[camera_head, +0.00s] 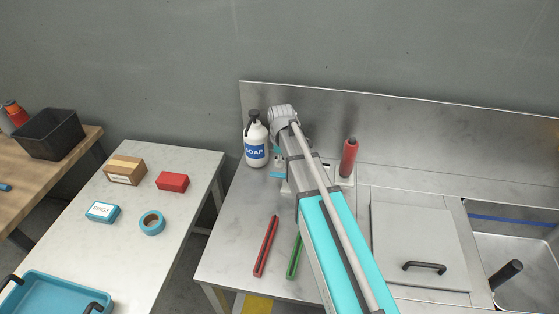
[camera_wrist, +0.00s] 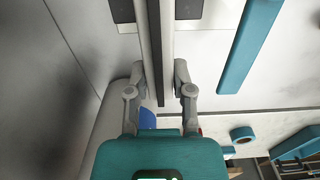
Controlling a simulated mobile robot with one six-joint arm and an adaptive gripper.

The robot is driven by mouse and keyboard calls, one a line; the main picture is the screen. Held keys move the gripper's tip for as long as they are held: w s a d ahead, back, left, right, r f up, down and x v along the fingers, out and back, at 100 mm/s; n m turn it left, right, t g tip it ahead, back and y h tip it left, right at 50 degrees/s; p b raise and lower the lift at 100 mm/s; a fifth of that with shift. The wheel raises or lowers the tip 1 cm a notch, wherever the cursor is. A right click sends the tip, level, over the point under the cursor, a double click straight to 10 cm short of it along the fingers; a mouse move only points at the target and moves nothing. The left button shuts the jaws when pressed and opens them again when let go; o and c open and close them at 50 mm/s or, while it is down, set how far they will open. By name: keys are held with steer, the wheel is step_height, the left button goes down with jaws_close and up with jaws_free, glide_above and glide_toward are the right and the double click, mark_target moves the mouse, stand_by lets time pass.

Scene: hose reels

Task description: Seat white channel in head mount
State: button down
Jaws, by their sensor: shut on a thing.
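In the wrist view, my gripper (camera_wrist: 161,78) is shut on a long pale strip, which I take to be the white channel (camera_wrist: 154,40). The strip runs up between the fingers, with a dark line along its middle, and leaves the top of the picture. In the head view, my arm hides most of the gripper and the channel, beside the soap bottle (camera_head: 256,143). I cannot make out the head mount for certain. Dark patches (camera_wrist: 188,8) lie on either side of the strip; whether they belong to the mount, or touch the channel, I cannot tell.
A red channel (camera_head: 266,246) and a green one (camera_head: 294,257) lie on the steel counter (camera_head: 225,248). A red cylinder (camera_head: 349,157) stands right of my arm. A lidded panel (camera_head: 415,240) and sink (camera_head: 525,270) lie further right. Boxes and blue tape (camera_head: 152,223) occupy the left table.

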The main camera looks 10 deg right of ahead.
steer(key=shift+f+b, duration=1)
steer(key=shift+f, duration=0.05)
stand_by(1.8)
stand_by(0.3)
steer(key=shift+c, duration=2.1)
jaws_free()
steer(key=o, duration=0.4)
steer(key=shift+s+r, duration=0.1)
steer(key=shift+r+p, duration=3.95)
steer(key=shift+p, duration=0.1)
steer(key=shift+s, duration=0.1)
